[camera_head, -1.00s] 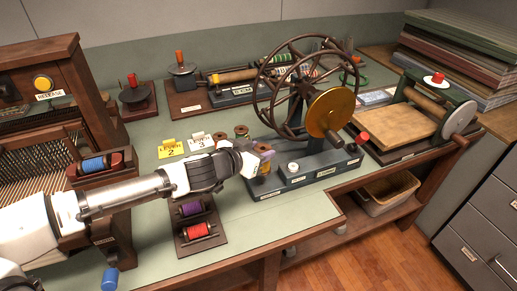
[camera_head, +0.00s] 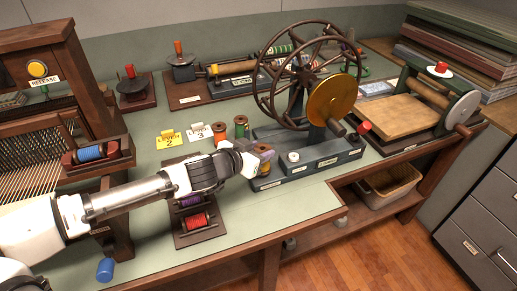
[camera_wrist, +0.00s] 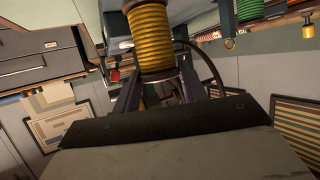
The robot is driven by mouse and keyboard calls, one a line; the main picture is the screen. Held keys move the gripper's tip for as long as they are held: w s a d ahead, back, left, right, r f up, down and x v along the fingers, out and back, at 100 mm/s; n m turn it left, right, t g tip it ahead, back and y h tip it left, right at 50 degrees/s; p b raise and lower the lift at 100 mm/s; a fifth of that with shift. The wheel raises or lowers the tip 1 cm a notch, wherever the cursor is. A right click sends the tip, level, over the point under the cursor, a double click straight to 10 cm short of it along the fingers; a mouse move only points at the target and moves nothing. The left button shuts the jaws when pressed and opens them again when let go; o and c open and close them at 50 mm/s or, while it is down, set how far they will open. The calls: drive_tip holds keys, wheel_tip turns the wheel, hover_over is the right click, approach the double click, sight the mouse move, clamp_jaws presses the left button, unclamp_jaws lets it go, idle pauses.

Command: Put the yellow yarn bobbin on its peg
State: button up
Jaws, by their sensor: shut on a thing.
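The yellow bobbin (camera_wrist: 152,38) is upright between the fingers of my gripper (camera_head: 263,156), at the top middle of the wrist view. In the head view only a small part of it shows beside the fingers. My gripper is shut on it, in front of the blue base of the spinning wheel. A dark rack (camera_head: 207,236) below my arm bears a red bobbin (camera_head: 196,221) and a purple bobbin (camera_head: 190,201), partly hidden by my arm. I cannot make out an empty peg; my arm covers the rack's far part.
An orange bobbin (camera_head: 219,131) and a green bobbin (camera_head: 241,125) stand on the bench behind my gripper, near the yellow card (camera_head: 169,139) and white card (camera_head: 199,132). The wheel (camera_head: 305,80) is close behind right. The front right bench top is clear.

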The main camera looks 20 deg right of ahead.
drive_tip(key=shift+f+b, duration=0.35)
drive_tip(key=shift+f, duration=0.35)
drive_tip(key=o, duration=1)
drive_tip(key=shift+o, duration=0.2)
drive_tip(key=shift+a, duration=0.1)
drive_tip(key=v, duration=1.3)
drive_tip(key=shift+a+r, duration=0.2)
drive_tip(key=shift+a, duration=0.1)
drive_tip(key=shift+s, duration=0.15)
